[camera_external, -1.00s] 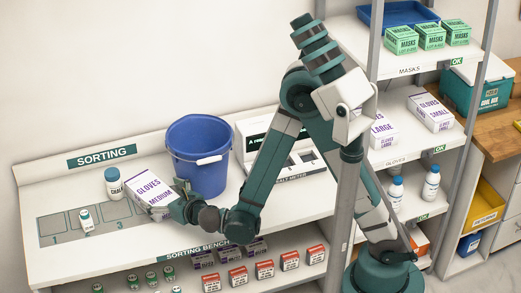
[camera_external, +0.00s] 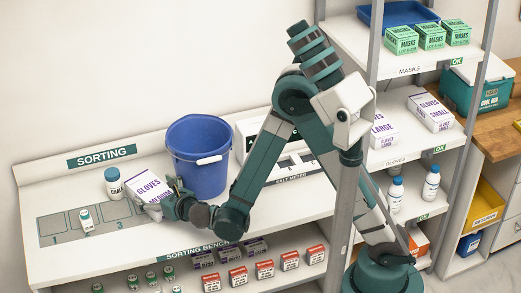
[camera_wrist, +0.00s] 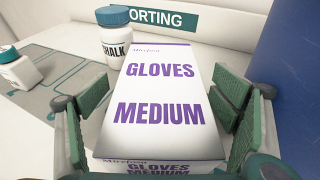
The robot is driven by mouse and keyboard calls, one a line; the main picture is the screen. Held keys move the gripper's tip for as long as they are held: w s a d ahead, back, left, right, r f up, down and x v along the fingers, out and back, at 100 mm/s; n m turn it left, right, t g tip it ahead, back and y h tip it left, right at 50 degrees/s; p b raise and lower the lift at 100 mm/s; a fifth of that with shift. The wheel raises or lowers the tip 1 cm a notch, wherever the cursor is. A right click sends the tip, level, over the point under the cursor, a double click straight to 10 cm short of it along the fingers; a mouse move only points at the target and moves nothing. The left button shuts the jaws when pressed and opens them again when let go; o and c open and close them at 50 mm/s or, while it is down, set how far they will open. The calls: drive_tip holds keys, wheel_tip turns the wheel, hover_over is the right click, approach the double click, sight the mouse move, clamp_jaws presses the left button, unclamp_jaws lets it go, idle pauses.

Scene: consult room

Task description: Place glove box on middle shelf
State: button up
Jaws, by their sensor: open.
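The glove box, white with purple "GLOVES MEDIUM" print (camera_external: 147,186), lies on the sorting bench (camera_external: 60,268); it fills the middle of the wrist view (camera_wrist: 160,85). My gripper (camera_external: 157,207) is at the near end of the box. In the wrist view its green-padded fingers (camera_wrist: 160,122) stand open, one on each side of the box, with gaps visible. The middle shelf (camera_external: 395,155), labelled GLOVES, stands at the right and holds a large glove box (camera_external: 383,130) and a small glove box (camera_external: 431,112).
A blue bucket (camera_external: 198,160) stands close to the right of the box. A chalk bottle (camera_external: 114,183) stands behind it on the left, and a small white bottle (camera_external: 86,220) further left. A shelf post (camera_external: 347,205) stands near my arm.

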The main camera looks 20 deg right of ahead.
sight(153, 192)
drive_tip(key=c, duration=1.2)
drive_tip(key=shift+r, duration=0.15)
drive_tip(key=shift+r+p, duration=1.25)
drive_tip(key=shift+r, duration=3.75)
